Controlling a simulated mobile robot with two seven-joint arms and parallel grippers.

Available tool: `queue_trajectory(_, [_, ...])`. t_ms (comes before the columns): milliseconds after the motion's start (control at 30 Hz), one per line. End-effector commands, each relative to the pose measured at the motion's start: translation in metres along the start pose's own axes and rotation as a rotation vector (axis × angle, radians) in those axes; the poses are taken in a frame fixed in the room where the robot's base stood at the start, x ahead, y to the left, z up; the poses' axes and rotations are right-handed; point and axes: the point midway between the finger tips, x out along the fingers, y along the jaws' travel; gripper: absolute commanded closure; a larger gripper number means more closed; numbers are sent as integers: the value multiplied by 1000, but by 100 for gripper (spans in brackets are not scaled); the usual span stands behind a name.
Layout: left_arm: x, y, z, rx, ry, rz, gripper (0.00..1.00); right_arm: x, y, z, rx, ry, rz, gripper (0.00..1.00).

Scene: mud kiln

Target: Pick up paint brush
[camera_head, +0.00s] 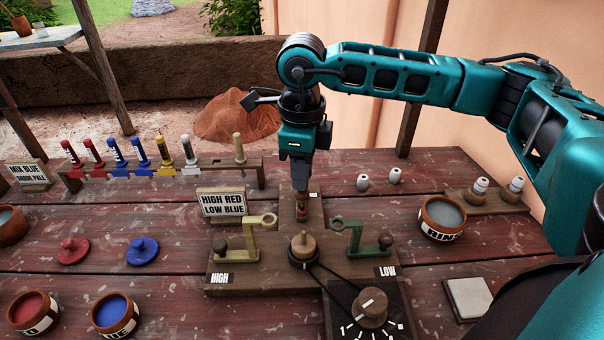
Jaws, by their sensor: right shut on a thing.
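My right gripper (302,195) points straight down over the back of the wooden board (225,282) in the middle of the table. It is shut on a small upright thing with a dark red band (301,211). The fingers hide most of this thing, so I cannot tell for sure that it is the paint brush. A rack (215,168) at the back left holds several upright tools with red, blue, yellow and white handles, plus a plain wooden one (239,148) at its right end. My left gripper is not in view.
A yellow lever (243,245) and a green lever (362,243) flank a wooden knob (304,247) on the board. A sign (222,204) stands close left of my gripper. A rinse bowl (442,218) is at right; red (34,312) and blue (115,315) paint bowls are front left.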

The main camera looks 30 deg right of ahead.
Motion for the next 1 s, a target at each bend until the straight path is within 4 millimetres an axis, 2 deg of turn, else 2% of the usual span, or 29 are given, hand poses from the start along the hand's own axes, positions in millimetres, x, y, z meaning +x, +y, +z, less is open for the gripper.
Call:
queue_trajectory(267, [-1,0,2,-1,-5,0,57,-32,0,1,-2,-5,-2,100])
queue_trajectory(467, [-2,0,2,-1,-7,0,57,-75,0,2,-1,-6,-3,100])
queue_trajectory(800, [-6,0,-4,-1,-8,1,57,-160,0,1,0,-4,-3,100])
queue_trajectory(1000, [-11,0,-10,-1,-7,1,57,-186,0,0,0,-1,-2,100])
